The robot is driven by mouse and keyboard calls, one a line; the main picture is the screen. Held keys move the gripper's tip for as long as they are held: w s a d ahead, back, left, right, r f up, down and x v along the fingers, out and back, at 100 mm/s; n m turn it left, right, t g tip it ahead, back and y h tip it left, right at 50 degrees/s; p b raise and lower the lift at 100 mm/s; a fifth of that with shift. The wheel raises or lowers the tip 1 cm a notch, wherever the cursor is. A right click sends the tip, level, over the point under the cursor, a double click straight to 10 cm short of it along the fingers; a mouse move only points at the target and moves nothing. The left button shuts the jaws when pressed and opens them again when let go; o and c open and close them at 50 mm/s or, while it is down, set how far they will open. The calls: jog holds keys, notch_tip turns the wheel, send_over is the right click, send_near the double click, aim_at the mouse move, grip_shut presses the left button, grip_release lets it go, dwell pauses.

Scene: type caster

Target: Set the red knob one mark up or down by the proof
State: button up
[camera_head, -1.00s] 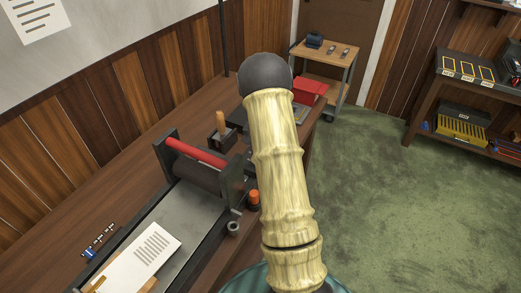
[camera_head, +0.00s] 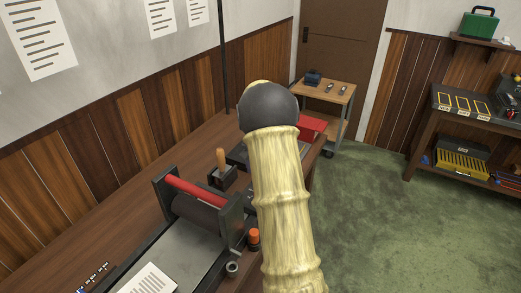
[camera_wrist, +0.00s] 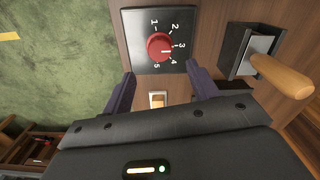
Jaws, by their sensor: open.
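In the wrist view the red knob (camera_wrist: 158,46) sits on a black dial plate (camera_wrist: 131,17) numbered 1 to 5. Its white pointer line faces right, toward 3 and 4; I cannot tell exactly which mark it meets. My gripper (camera_wrist: 162,74) is open, its two dark fingers apart at the near edge of the plate, with nothing between them. In the head view my arm hides the gripper and the knob. The printed proof sheet (camera_head: 150,281) lies on the press bed, cut by the lower edge.
A wooden-handled lever (camera_wrist: 282,76) stands right of the dial, and a small light switch (camera_wrist: 157,100) lies below it. In the head view are the press with its red roller (camera_head: 196,189), an orange-topped item (camera_head: 254,237), a cart (camera_head: 330,90) and a shelf table (camera_head: 450,112).

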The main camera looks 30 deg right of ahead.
notch_tip(320, 180, up, 9)
jog(key=shift+f, duration=0.15)
dwell(0.6)
